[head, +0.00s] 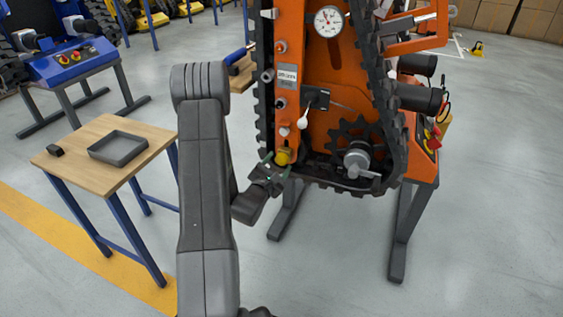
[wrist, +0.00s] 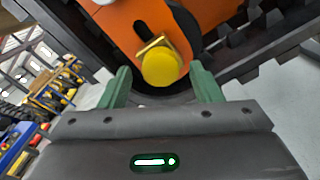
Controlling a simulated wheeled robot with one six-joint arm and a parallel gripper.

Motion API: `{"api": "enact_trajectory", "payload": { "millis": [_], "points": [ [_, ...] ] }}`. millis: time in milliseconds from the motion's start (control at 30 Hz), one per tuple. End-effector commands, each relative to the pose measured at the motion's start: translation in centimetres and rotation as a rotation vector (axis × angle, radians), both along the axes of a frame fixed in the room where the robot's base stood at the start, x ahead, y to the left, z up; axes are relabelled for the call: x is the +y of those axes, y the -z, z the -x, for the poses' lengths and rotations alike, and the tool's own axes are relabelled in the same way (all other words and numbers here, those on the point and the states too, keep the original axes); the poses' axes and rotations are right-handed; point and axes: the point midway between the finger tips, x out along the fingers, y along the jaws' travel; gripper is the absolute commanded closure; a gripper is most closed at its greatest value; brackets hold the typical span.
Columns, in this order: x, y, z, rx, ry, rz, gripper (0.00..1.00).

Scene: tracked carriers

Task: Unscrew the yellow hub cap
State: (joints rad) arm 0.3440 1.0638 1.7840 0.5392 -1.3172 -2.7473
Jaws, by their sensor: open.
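The yellow hub cap (wrist: 161,68) is a round cap on a brass-coloured fitting at the lower part of the orange carrier (wrist: 118,22). In the head view the cap (head: 283,157) sits at the lower left of the carrier (head: 318,75), just beyond my gripper (head: 270,172). In the wrist view my gripper (wrist: 163,85) is open, with one green finger to each side of the cap. The cap lies between and a little beyond the fingertips. I cannot tell whether either finger touches it.
A black track (head: 392,110) runs around the carrier, with a toothed sprocket (head: 358,140) right of the cap. A white-knobbed lever (head: 303,122) sits above the cap. A wooden table (head: 75,157) with a grey tray (head: 118,148) stands at the left. Floor is clear at lower right.

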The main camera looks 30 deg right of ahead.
Motion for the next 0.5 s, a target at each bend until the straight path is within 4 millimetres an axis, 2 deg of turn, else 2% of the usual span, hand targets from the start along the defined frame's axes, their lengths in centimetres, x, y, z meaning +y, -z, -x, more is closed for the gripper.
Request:
{"api": "enact_trajectory", "payload": {
  "millis": [33,500],
  "points": [
    [-0.02,0.51,-0.01,-0.044,0.0,-0.035,0.42],
    [-0.03,0.41,0.0,-0.472,-0.001,-0.399,0.42]
  ]
}}
